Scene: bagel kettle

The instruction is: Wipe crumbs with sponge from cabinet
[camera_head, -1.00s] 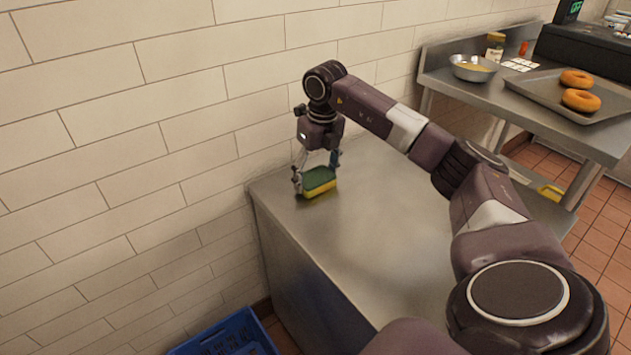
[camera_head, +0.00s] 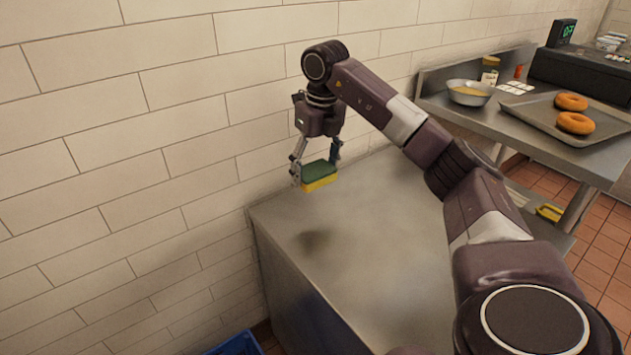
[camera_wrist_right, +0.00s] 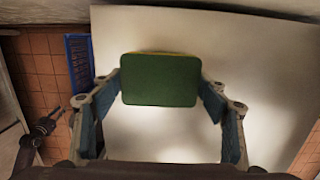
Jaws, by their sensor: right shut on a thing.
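My right gripper (camera_head: 317,168) is shut on a green and yellow sponge (camera_head: 319,177), gripping it by its two ends. The sponge is held level, green side up, above the far left part of the metal cabinet top (camera_head: 385,235). A dark soft shadow lies on the top, apart from the sponge. In the right wrist view the sponge's green face (camera_wrist_right: 159,80) sits between both fingers. I cannot make out any crumbs on the cabinet; my right arm hides its right part.
A tiled wall (camera_head: 130,150) borders the cabinet at the back and left. A blue crate (camera_head: 238,345) stands on the floor by the cabinet. At the right, a metal table holds a bowl (camera_head: 470,94) and a tray (camera_head: 548,118) with two bagels (camera_head: 575,123).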

